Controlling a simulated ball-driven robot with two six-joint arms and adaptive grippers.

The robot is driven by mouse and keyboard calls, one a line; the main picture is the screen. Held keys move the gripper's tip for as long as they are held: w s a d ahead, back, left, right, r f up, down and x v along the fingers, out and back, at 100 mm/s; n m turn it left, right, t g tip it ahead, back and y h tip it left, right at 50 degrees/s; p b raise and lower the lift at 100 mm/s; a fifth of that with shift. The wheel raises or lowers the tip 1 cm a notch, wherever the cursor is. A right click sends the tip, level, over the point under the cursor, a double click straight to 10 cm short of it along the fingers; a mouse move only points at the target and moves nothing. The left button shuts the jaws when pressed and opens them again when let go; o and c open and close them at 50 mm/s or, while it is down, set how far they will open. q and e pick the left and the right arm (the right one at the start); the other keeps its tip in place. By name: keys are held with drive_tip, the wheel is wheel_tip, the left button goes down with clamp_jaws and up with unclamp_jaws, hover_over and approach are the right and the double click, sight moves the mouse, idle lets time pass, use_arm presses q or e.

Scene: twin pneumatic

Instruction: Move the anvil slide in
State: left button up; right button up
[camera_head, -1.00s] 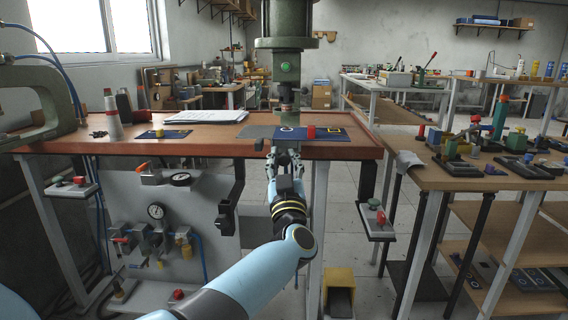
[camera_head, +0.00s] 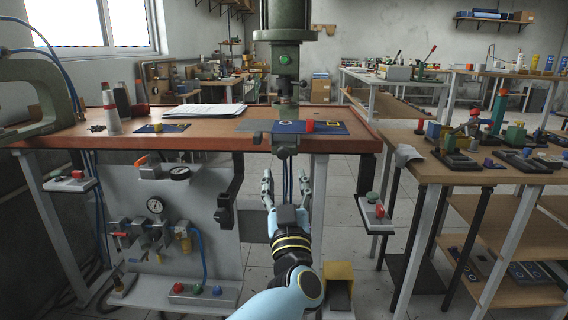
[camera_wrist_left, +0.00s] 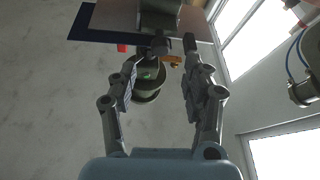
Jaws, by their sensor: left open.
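The press (camera_head: 285,35) stands over the wooden bench, with a green button on its head. The grey metal anvil slide (camera_head: 285,140) shows below the ram at the bench's front edge, with a small knob at its left. How far it is pushed in I cannot tell. My left gripper (camera_head: 286,177) is open and empty, below and in front of the slide, apart from it. In the left wrist view, the open fingers (camera_wrist_left: 158,68) frame the press's green button, and a grey block, likely the slide, shows at the top. My right gripper is not in view.
A blue mat with a red block (camera_head: 309,126) lies right of the slide. A second blue mat (camera_head: 163,128) with a yellow piece lies left. Button boxes hang at the bench's front (camera_head: 375,211). A yellow pedal (camera_head: 338,271) stands below. The side bench (camera_head: 470,172) is crowded.

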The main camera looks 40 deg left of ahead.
use_arm(q)
drive_tip(key=shift+v, duration=1.8)
drive_tip(key=shift+f, duration=0.1)
drive_tip(key=s+d+f+m+g+h, duration=0.15)
drive_tip(key=s+f+m+h, duration=0.35)
drive_tip(key=f, duration=0.6)
drive_tip(key=s+f+m+g+h, duration=0.2)
drive_tip(key=s+f, duration=0.4)
drive_tip(key=f, duration=0.5)
drive_tip(key=s+f+m+g+h, duration=0.1)
drive_tip(key=s+f+m+h, duration=0.4)
drive_tip(key=f, duration=0.7)
drive_tip(key=s+f+g, duration=0.4)
drive_tip(key=s+f, duration=0.1)
drive_tip(key=s, duration=0.6)
drive_tip(key=s+a+f+n+g, duration=0.1)
drive_tip(key=s+f+g, duration=0.3)
drive_tip(key=s, duration=0.7)
drive_tip(key=s+a+f+n+g+h, duration=0.1)
drive_tip(key=s+f+g, duration=0.3)
drive_tip(key=s+f, duration=0.4)
drive_tip(key=s, duration=0.4)
